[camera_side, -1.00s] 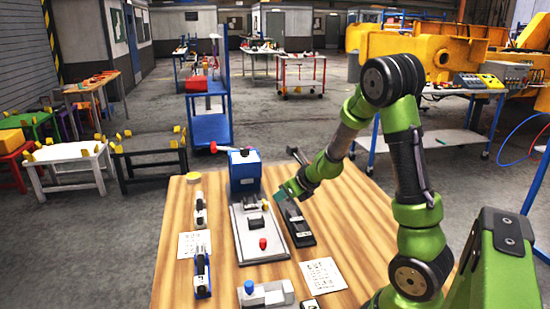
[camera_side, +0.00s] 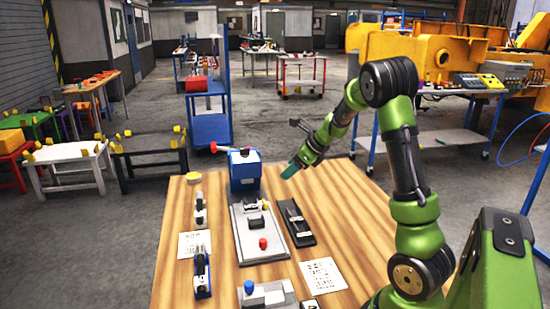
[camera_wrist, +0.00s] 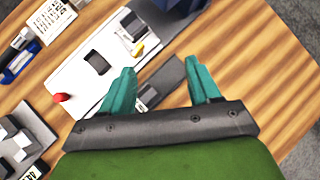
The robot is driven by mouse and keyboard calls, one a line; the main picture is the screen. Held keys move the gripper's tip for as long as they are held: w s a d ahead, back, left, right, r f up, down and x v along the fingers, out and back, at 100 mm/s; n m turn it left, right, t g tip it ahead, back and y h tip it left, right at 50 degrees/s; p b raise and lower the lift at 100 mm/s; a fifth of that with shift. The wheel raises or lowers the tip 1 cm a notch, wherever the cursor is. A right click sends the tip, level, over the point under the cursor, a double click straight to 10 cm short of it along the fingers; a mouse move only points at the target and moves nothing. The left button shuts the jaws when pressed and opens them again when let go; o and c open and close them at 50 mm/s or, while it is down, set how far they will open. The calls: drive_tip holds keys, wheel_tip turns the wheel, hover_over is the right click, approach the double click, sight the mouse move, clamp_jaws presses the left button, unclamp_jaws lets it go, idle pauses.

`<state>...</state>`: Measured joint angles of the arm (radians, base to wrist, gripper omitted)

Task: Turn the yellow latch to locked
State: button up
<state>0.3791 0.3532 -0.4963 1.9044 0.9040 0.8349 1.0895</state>
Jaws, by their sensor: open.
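A small yellow part (camera_wrist: 139,48) shows at the far end of the white plate (camera_wrist: 85,68) in the wrist view. I cannot tell for sure that it is the latch, nor its position. In the side view the same pale plate (camera_side: 244,240) lies mid-table, and no yellow latch stands out on it. My gripper (camera_wrist: 163,82) has two teal fingers spread apart with nothing between them. In the side view my gripper (camera_side: 290,170) hangs above the table, behind and above the dark tray (camera_side: 297,237).
A blue block (camera_side: 244,172) with a red-tipped lever stands behind the plate. A red knob (camera_side: 263,243) stands on the plate. A blue-and-grey fixture (camera_side: 266,293) is in front.

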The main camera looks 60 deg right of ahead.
wheel_tip(320, 180, up, 4)
drive_tip(key=w+d+n+g+y, duration=0.25)
drive_tip(key=n+g+y, duration=0.2)
drive_tip(key=n, duration=0.35)
drive_tip(key=shift+g+h, duration=0.25)
drive_tip(key=shift+g, duration=0.1)
drive_tip(key=x, duration=1.7)
drive_tip(key=shift+w+a, duration=0.1)
drive_tip(key=shift+a, duration=0.15)
drive_tip(key=shift+c, duration=0.4)
